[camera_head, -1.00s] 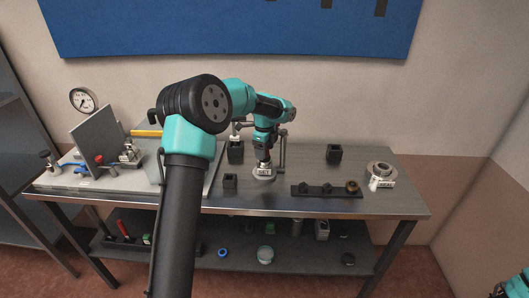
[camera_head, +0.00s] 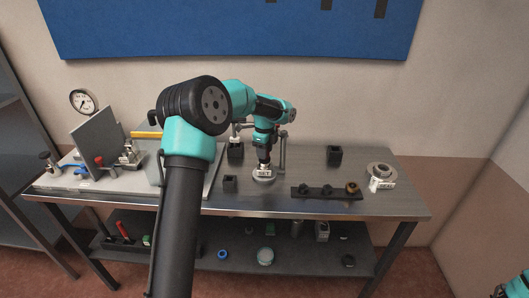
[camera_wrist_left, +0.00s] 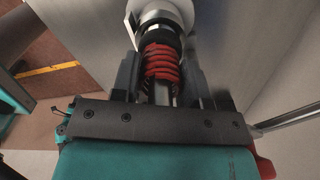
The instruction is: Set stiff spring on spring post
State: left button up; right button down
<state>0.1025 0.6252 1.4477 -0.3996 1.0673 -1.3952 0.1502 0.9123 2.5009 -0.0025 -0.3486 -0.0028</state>
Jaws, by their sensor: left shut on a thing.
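My left gripper (camera_head: 263,161) points down over a round pale base with a "SET" label (camera_head: 263,169) near the middle of the bench. In the left wrist view a red coil spring (camera_wrist_left: 161,62) lies between the fingers of my left gripper (camera_wrist_left: 158,72), which are shut on it. Beyond the spring's far end are a dark ring (camera_wrist_left: 157,36) and a shiny round metal part (camera_wrist_left: 160,16), in line with it. I cannot tell whether the spring touches them. The spring post is not clearly made out. My right gripper is out of view.
A dark strip with several pegs (camera_head: 326,192) lies right of the base, near the front edge. A round part labelled "SEAL" (camera_head: 381,172) stands at far right.

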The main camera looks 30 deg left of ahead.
pick_arm(q)
notch_tip(320, 180, up, 10)
jog(key=shift+f, duration=0.1)
dwell(0.4)
jog(key=shift+d, duration=0.1)
